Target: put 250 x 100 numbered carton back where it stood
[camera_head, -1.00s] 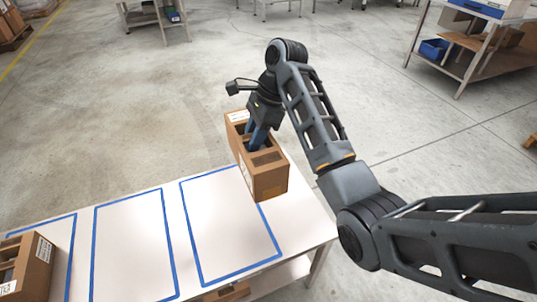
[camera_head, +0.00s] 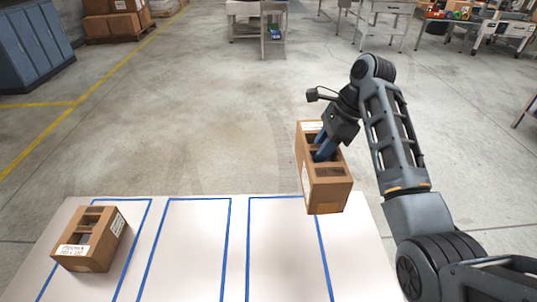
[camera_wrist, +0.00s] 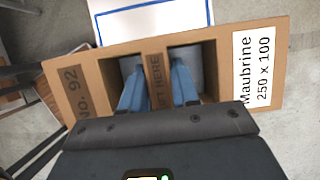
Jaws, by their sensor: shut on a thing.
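The 250 x 100 carton (camera_head: 328,195) is brown, with open slots in its top. In the wrist view the carton (camera_wrist: 222,62) shows "No. 92", "LIFT HERE" on a strip between two slots, and a white label reading "Maubrine 250 x 100". My gripper (camera_head: 322,152) is shut on that middle strip, with one blue finger in each slot in the wrist view (camera_wrist: 158,85). The carton appears held above the right end of the white table (camera_head: 362,240), over or near the right-hand blue-taped outline (camera_head: 249,240). Its underside is hidden.
Another brown carton (camera_head: 88,240) with a white label stands at the table's left, by the left outline. The middle outline (camera_head: 228,235) is empty. Blue lockers (camera_head: 35,45), a pallet of boxes (camera_head: 115,22) and workbenches stand far back. Open floor lies behind the table.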

